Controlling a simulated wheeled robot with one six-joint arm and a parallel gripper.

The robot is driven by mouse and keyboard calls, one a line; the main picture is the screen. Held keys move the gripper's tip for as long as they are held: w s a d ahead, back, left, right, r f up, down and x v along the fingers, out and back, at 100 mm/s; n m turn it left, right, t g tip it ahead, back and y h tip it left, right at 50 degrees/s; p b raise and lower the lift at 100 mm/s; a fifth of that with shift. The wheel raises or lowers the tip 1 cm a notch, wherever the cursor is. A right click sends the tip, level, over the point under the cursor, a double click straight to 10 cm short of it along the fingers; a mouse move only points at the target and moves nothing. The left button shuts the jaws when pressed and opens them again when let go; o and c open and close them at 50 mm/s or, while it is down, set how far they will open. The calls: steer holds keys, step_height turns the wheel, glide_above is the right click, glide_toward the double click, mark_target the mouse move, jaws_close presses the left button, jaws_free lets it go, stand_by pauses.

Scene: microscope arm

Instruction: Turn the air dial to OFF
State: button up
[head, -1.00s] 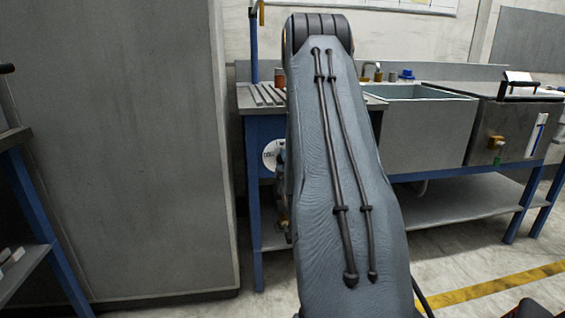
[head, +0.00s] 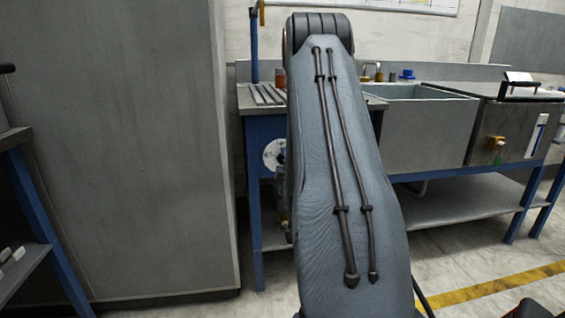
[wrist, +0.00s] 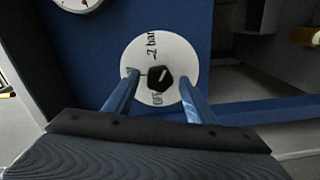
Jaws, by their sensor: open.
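The air dial is a round white plate (wrist: 180,52) with a black knob (wrist: 160,78) at its centre, on a blue panel. In the wrist view "2 bar" is printed above the knob and "OFF" below it. I cannot tell for sure which way the knob points. My gripper (wrist: 159,76) is open, with one blue finger on each side of the knob and a gap on both sides. In the head view part of the white plate (head: 270,153) shows left of my arm, which hides the knob and most of my gripper.
A gauge (wrist: 78,3) sits at the upper left of the panel. The blue-legged bench (head: 252,200) carries a sink (head: 425,130) on the right. A tall grey cabinet (head: 120,150) stands close on the left.

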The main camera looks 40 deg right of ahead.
steer(key=v, duration=0.7)
steer(key=shift+p, duration=0.35)
steer(key=shift+a, duration=0.2)
